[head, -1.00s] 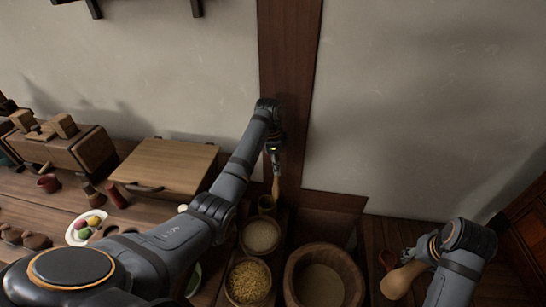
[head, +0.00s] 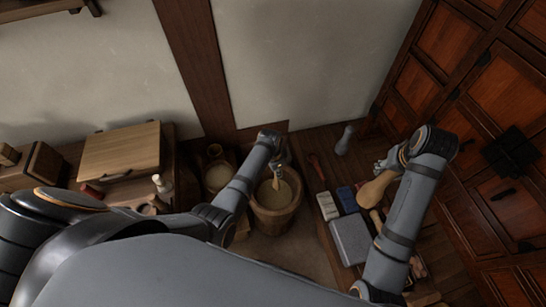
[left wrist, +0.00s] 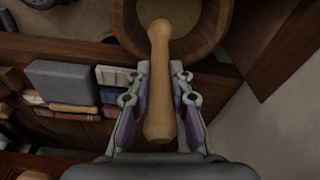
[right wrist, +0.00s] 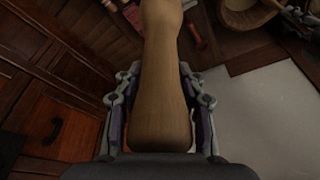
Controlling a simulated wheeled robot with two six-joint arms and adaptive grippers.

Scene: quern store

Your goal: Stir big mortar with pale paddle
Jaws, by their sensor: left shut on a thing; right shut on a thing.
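The big mortar (head: 272,218) is a round wooden tub with pale contents, low in the middle of the head view. My left gripper (head: 284,158) is above its far side, shut on the pale paddle (head: 276,183), a light wooden tool pointing down into the mortar's opening. In the left wrist view the paddle (left wrist: 160,100) runs between the fingers, its far end over the mortar (left wrist: 213,40); contact with the contents cannot be told. My right gripper (head: 390,163) is shut on a larger, bulbous wooden tool (head: 374,190), right of the mortar; it fills the right wrist view (right wrist: 162,90).
A bowl with pale contents (head: 216,177) stands left of the mortar. A grey block (head: 350,240), a grey bottle-like thing (head: 345,140) and small items are to its right. A wooden cabinet (head: 480,120) closes off the right side; a board (head: 120,150) lies at left.

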